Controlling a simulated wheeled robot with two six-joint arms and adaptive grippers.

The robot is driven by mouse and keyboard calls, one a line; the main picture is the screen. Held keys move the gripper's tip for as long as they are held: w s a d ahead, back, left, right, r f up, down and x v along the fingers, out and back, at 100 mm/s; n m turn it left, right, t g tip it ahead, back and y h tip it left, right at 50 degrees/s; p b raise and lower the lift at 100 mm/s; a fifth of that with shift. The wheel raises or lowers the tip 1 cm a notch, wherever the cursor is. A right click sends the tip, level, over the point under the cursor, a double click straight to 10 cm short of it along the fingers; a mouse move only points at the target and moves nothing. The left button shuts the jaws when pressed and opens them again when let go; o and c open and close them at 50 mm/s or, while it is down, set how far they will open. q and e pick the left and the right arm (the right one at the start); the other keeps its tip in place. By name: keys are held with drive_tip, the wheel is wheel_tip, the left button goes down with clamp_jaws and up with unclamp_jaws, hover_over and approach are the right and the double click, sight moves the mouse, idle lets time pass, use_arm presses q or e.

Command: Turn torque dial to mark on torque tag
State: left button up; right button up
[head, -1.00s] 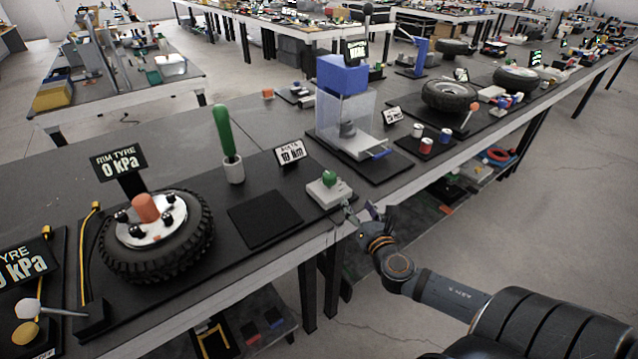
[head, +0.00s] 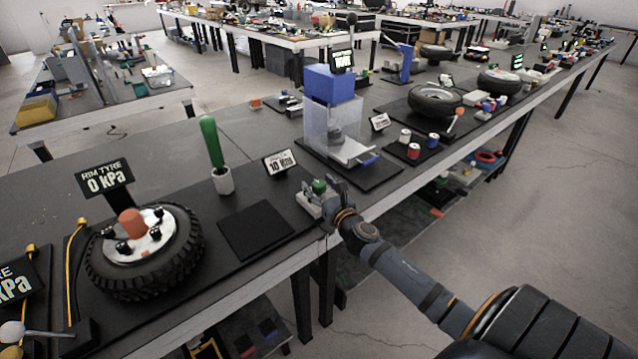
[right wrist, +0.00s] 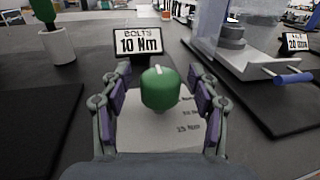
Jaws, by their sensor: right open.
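The torque dial (right wrist: 160,88) is a green knob with a white pointer line on top, on a pale base plate (right wrist: 150,138) with printed marks, partly hidden. In the head view the dial (head: 318,186) stands near the table's front edge. The torque tag (right wrist: 138,41) reads "BOLTS 10 Nm" and stands behind the dial; it also shows in the head view (head: 280,162). My right gripper (right wrist: 160,90) is open, with one purple-padded finger on each side of the dial, apparently with gaps. In the head view my right gripper (head: 325,197) reaches the dial. My left gripper is not in view.
A green-handled tool (head: 211,142) stands in a white holder left of the tag. A black mat (head: 255,230) lies left of the dial. A blue-topped clear machine (head: 333,105) stands to the right. A tyre (head: 145,260) lies further left.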

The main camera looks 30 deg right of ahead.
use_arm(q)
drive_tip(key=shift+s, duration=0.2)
use_arm(e)
drive_tip(key=shift+w, duration=0.1)
drive_tip(key=c, duration=1.2)
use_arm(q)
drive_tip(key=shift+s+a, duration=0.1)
